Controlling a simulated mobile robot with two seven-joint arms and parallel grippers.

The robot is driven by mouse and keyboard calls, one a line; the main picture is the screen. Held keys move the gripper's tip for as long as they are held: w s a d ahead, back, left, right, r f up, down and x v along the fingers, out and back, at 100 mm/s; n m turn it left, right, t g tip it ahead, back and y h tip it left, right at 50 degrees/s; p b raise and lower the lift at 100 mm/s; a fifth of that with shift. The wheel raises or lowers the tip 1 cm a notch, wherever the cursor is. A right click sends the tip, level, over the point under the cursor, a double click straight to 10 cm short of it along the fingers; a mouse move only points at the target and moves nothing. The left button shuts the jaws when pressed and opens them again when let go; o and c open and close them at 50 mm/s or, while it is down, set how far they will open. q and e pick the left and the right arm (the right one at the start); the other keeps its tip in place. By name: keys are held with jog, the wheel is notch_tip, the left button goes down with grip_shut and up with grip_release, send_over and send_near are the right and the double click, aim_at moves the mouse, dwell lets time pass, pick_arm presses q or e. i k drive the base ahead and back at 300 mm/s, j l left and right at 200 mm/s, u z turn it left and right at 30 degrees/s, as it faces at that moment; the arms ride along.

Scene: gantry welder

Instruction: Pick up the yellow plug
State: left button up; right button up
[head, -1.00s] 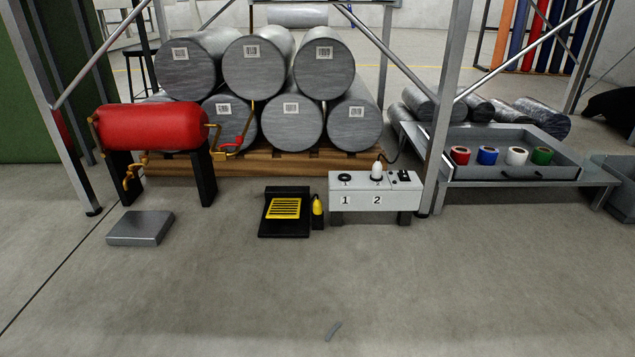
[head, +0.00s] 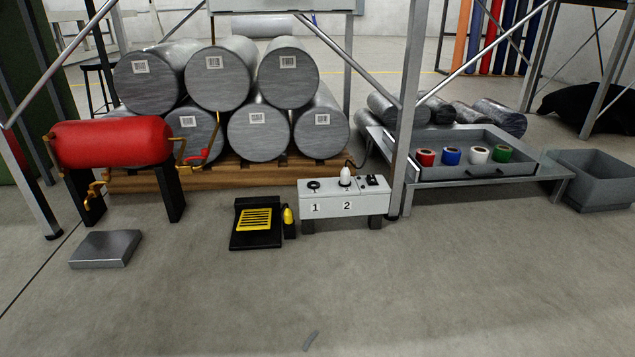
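The yellow plug (head: 288,216) stands upright in a small black holder (head: 290,232) on the floor. The holder is at the right side of a black tray with a yellow slatted grate (head: 258,219). A light grey control box (head: 343,204) marked 1 and 2 stands just right of the plug. A white plug-like piece (head: 345,177) sits on top of the box above the 2, with a dark cable behind it. Neither of my grippers shows in the head view.
A red tank (head: 112,143) on black legs and a grey metal block (head: 105,249) are at left. Stacked grey cylinders (head: 259,132) lie behind. A frame post (head: 408,120) and a tray of coloured rolls (head: 462,172) are at right. The front floor is mostly clear.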

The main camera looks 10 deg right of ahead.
aim_at(288, 213)
jog(key=i+j, duration=0.1)
jog(key=i, duration=0.5)
jog(key=i+j, duration=0.15)
jog(key=i, duration=0.5)
jog(key=i+j, duration=0.1)
jog(key=i, duration=0.5)
jog(key=i+j, duration=0.1)
jog(key=i, duration=0.5)
jog(key=z, duration=0.05)
